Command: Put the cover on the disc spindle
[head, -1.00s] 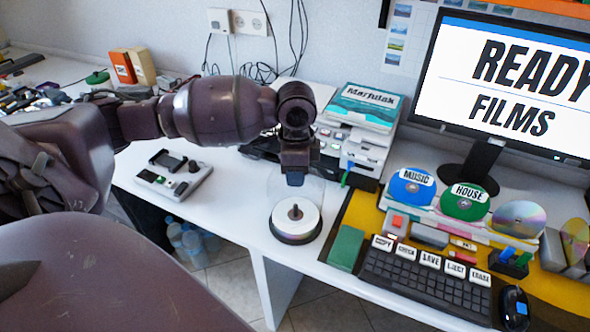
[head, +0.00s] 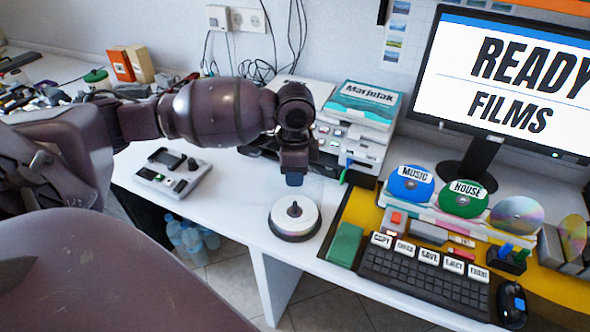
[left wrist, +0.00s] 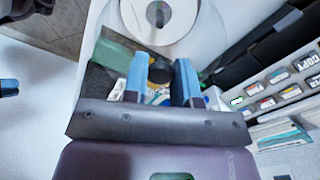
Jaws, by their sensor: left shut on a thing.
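The disc spindle (head: 295,220) stands on the white desk, with a stack of pale discs on a black base and a dark post in the middle. Its top also shows at the upper edge of the left wrist view (left wrist: 185,22). My left gripper (head: 294,181) is above the spindle, with its fingers pointing down. In the left wrist view its two blue fingers are shut on the dark knob of the cover (left wrist: 160,72). The cover's clear body is very faint, so its rim and its exact gap from the spindle cannot be told. My right gripper is out of view.
A keyboard (head: 425,275) and a green block (head: 345,244) are right of the spindle. A grey device (head: 173,174) lies to its left. Stacked boxes (head: 362,110) stand behind, near the monitor (head: 510,75). The desk's front edge is close to the spindle.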

